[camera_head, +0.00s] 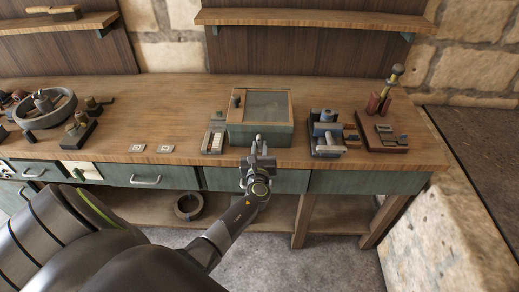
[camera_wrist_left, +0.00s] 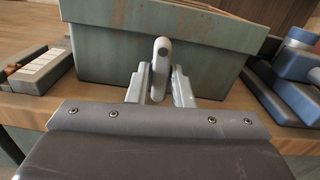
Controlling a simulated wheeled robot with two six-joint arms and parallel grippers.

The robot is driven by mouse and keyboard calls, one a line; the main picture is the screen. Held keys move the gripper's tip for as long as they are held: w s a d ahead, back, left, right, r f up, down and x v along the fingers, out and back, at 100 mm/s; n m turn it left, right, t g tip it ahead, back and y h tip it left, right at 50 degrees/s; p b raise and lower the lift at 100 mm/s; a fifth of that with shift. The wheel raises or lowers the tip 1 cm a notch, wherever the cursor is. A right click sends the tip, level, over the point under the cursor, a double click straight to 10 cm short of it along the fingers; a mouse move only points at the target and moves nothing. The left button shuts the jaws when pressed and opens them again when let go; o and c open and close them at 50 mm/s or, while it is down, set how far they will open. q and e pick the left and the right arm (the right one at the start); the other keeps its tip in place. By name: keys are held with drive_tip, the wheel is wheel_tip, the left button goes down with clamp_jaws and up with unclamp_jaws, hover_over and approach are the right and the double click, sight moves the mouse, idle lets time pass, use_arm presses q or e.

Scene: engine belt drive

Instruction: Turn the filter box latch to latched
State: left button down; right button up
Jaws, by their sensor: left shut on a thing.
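The filter box (camera_head: 258,135) is a green box with a wooden-framed glassy lid. It stands on the workbench near the middle of the head view. It also fills the upper part of the left wrist view (camera_wrist_left: 110,55). Its latch (camera_wrist_left: 162,58) is a grey rounded lever on the front face, standing about upright in the left wrist view. My left gripper (camera_head: 257,147) is at the front of the box. In the left wrist view its two fingers (camera_wrist_left: 160,85) are shut on the latch, one on each side. My right gripper is not in view.
A small block with a pale striped top (camera_head: 214,137) stands left of the box. A blue and grey device (camera_head: 328,137) stands to its right, with a red-based fixture (camera_head: 382,133) beyond. The workbench (camera_head: 185,110) has bare room left of the box.

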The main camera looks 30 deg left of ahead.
use_arm(q)
drive_tip(key=n+b, duration=0.3)
drive_tip(key=n, duration=0.1)
drive_tip(key=shift+f, duration=0.2)
drive_tip(key=n+b, duration=0.3)
drive_tip(key=n, duration=0.1)
drive_tip(key=shift+d+n+b, duration=0.1)
drive_tip(key=shift+n+b, duration=0.2)
drive_tip(key=shift+b, duration=0.05)
drive_tip(key=n+b, duration=0.2)
drive_tip(key=n, duration=0.1)
drive_tip(key=shift+n, duration=0.3)
drive_tip(key=n+b, duration=0.3)
drive_tip(key=n, duration=0.1)
drive_tip(key=shift+r, duration=0.2)
drive_tip(key=shift+n, duration=0.3)
drive_tip(key=c, duration=1.4)
unclamp_jaws()
drive_tip(key=shift+r, duration=0.1)
